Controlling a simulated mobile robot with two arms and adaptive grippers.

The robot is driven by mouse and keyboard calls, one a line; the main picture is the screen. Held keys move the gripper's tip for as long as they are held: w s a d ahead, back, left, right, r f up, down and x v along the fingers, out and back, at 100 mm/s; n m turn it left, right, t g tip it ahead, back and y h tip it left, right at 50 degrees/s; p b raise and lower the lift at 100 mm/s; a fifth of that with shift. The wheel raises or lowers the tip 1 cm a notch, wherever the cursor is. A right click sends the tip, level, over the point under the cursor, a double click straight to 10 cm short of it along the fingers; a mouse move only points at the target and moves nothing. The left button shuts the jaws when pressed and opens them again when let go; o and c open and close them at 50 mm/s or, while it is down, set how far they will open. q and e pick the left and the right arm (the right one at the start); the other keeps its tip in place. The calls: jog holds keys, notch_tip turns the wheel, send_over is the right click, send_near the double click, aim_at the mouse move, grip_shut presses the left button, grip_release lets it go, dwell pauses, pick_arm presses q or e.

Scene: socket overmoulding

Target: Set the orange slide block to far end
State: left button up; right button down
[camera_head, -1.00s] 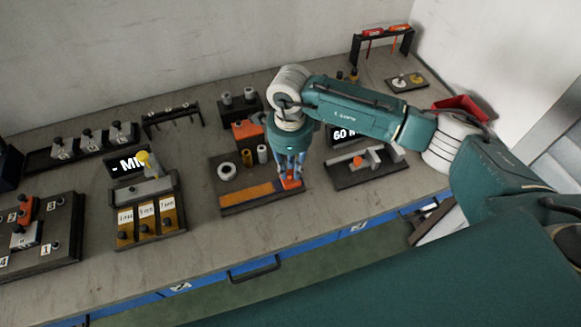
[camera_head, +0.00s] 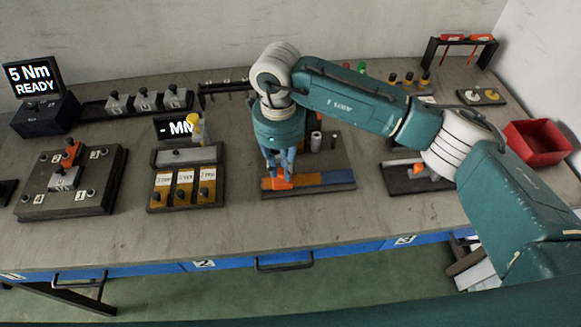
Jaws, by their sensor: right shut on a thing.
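The orange slide block (camera_head: 282,184) sits at the left end of its slide track (camera_head: 338,179), whose strip is orange near the block and blue toward the right end. My right gripper (camera_head: 280,172) points down from above, shut on the block, and hides its upper part. My left gripper is not in view.
A red bin (camera_head: 538,145) stands at far right. The bench front is clear.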

aim_at(279, 172)
jog(key=shift+a+r, duration=0.1)
jog(key=shift+a, duration=0.15)
jog(key=c, duration=1.6)
grip_release()
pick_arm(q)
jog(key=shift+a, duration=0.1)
pick_arm(e)
jog(key=shift+a, duration=0.15)
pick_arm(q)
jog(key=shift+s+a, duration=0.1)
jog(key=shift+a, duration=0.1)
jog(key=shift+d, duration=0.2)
pick_arm(e)
notch_tip(279, 172, up, 12)
jog(key=shift+f, duration=0.1)
jog(key=shift+s, duration=0.1)
